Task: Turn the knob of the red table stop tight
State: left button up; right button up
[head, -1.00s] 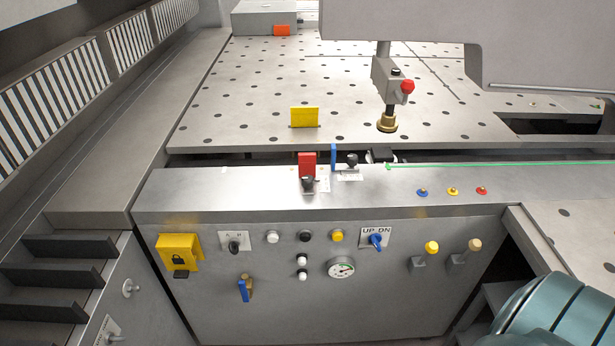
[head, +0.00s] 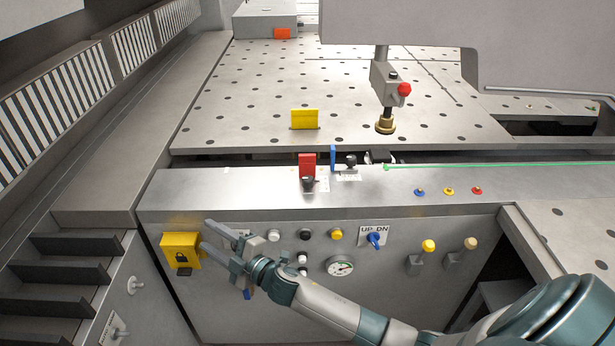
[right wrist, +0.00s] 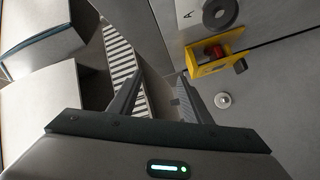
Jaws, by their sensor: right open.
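The red table stop (head: 307,161) stands upright on the front ledge of the machine in the head view. Its dark knob (head: 308,183) is at the foot of the red plate, on the near side. I cannot tell from here how tight the knob is. My right gripper (head: 206,235) is open and empty in front of the control panel, below and to the left of the red stop, well apart from it. Its spread fingers also show in the right wrist view (right wrist: 154,95), where the red stop is not seen. My left gripper is not in view.
A blue stop (head: 333,157) with its own black knob (head: 351,161) stands just right of the red one. A yellow lock box (head: 181,251) is close to my right fingertips. The ledge left of the red stop is clear.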

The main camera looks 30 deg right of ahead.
jog(key=w+a+r+n+g+y, duration=0.25)
jog(key=a+r+n+y, duration=0.4)
jog(key=r+n, duration=0.35)
notch_tip(320, 180, up, 16)
jog(key=f+n+g+h, duration=0.1)
jog(key=n+g+h, duration=1.25)
jog(key=n, duration=0.45)
send_over(307, 178)
jog(key=shift+d+r+g, duration=0.1)
jog(key=shift+r+g, duration=0.15)
jog(key=shift+g, duration=0.15)
jog(key=shift+f+p, duration=0.1)
jog(key=shift+p, duration=0.2)
notch_tip(307, 178, down, 16)
jog(key=p, duration=0.6)
jog(key=shift+r, duration=0.25)
jog(key=shift+f, duration=0.9)
